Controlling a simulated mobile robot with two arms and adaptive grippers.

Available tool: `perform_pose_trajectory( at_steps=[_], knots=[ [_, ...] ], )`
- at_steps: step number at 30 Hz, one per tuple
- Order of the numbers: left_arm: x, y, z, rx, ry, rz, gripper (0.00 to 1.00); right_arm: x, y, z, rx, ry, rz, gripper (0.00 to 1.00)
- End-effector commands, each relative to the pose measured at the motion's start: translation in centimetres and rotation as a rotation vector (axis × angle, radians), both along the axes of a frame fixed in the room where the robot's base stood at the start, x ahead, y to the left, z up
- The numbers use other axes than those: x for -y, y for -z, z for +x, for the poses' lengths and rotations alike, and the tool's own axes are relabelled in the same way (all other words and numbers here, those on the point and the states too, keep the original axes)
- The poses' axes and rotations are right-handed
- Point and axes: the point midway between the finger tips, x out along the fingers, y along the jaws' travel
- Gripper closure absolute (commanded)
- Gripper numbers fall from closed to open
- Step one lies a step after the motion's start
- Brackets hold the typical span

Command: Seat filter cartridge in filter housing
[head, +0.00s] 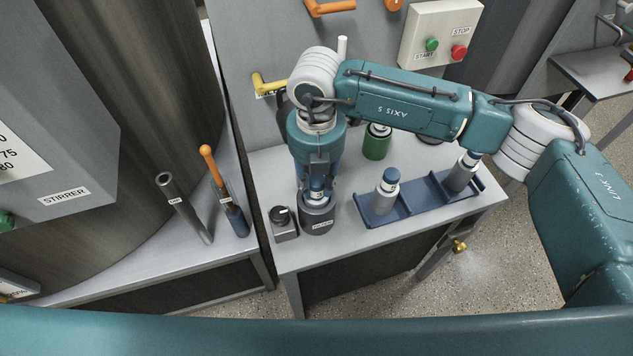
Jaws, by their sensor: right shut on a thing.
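The filter housing (317,221) is a dark grey open cylinder on the grey bench, with a label on its front. My right gripper (317,186) points down right above it and is shut on a filter cartridge (316,195) with a blue top. The cartridge's lower part is hidden at the housing's mouth, so I cannot tell how deep it sits. My left gripper is not in view.
A small box with a black knob (284,224) stands just left of the housing. The blue tray (418,208) lies to its right. A green cylinder (376,143) stands behind.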

Motion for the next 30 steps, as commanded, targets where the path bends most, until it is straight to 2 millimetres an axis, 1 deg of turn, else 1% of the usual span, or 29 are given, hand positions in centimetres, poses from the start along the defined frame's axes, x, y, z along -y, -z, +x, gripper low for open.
perform_pose_trajectory(
  at_steps=[1,4,10,14,15,17,18,26,29,30],
  knots=[
    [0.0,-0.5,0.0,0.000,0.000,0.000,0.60,0.0,0.6,-0.1,-0.002,0.000,0.000,1.00],
    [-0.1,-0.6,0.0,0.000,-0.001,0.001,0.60,0.0,1.5,0.0,0.000,0.000,0.001,1.00],
    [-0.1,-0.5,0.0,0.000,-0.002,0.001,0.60,-0.1,1.6,0.0,0.002,-0.001,0.001,1.00],
    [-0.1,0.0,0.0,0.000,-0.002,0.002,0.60,-0.1,2.0,0.0,0.002,-0.001,0.001,1.00],
    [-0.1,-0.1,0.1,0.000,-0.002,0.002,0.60,0.0,1.9,0.0,0.001,-0.001,0.000,0.69],
    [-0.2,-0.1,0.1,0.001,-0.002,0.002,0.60,0.0,1.8,0.0,0.000,-0.001,0.001,0.57],
    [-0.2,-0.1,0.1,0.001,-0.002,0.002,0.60,0.0,1.8,0.0,0.000,-0.001,0.001,0.54],
    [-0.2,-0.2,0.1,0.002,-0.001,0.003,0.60,0.0,1.8,0.0,0.000,-0.001,0.001,0.54],
    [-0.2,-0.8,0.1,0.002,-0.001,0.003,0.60,0.0,1.2,0.0,0.001,-0.001,0.000,0.54],
    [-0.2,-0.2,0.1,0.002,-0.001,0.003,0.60,-0.1,1.1,0.1,0.003,-0.001,0.002,0.54]
  ],
)
